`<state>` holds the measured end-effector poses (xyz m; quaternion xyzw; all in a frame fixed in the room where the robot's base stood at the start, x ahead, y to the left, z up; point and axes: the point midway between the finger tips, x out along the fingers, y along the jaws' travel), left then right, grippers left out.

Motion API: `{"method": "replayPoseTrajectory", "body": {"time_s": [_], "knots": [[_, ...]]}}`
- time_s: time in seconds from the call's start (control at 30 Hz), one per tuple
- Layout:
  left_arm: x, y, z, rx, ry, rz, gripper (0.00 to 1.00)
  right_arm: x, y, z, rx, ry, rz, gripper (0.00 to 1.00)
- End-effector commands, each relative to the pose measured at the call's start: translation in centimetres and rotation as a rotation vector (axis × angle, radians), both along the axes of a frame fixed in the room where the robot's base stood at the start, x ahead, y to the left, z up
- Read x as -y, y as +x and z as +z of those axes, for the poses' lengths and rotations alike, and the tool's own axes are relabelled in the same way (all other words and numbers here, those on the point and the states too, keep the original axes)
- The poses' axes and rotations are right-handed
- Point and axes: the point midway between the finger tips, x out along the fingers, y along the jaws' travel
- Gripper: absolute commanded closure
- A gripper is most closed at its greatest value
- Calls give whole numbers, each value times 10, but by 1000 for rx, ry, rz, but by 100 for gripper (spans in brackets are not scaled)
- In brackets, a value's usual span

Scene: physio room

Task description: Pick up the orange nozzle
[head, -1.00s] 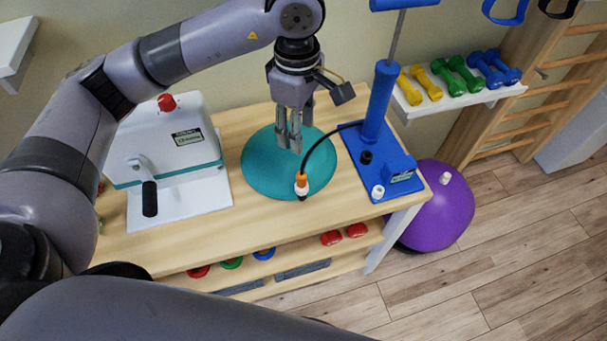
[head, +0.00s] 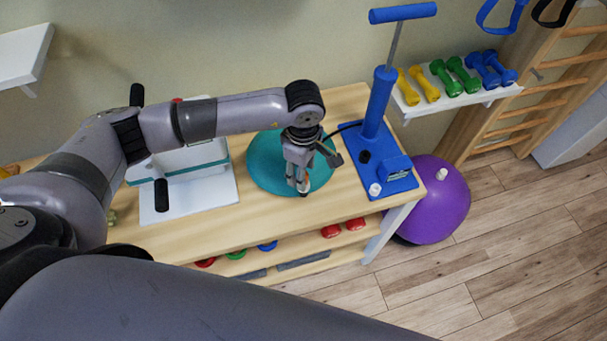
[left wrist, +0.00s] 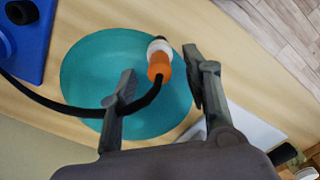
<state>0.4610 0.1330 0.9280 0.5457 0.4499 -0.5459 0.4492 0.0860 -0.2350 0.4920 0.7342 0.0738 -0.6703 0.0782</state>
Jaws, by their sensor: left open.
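The orange nozzle (left wrist: 159,66) with its white tip lies over the teal disc (left wrist: 85,80) in the left wrist view. A black hose runs from it across the disc to the blue pump. My left gripper (left wrist: 165,85) is open, with one finger on each side of the nozzle and hose; I cannot tell whether either finger touches. In the head view the left gripper (head: 299,186) points down over the teal disc (head: 262,170) and hides most of the nozzle. My right gripper is not in view.
The blue pump (head: 377,120) stands right of the disc on the wooden table (head: 225,215). A white device with black handles stands left, partly behind my arm. A purple ball (head: 440,205) rests on the floor at right. Dumbbells lie on a wall shelf (head: 470,97).

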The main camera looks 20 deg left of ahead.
Motion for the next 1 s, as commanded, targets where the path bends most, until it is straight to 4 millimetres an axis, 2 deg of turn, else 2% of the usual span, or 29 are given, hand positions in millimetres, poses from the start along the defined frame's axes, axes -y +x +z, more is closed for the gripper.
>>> {"method": "replayPoseTrajectory", "body": {"time_s": [0.03, 0.2, 0.43, 1.0], "knots": [[0, 0, -5, -4, 1, 2, 56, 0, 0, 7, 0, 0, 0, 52], [1, 0, -20, 0, -1, -1, 56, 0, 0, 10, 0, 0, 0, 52], [1, 0, -22, 1, -1, 0, 56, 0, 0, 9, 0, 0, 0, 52], [0, 0, -22, 1, -1, 0, 94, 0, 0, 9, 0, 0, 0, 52]]}}
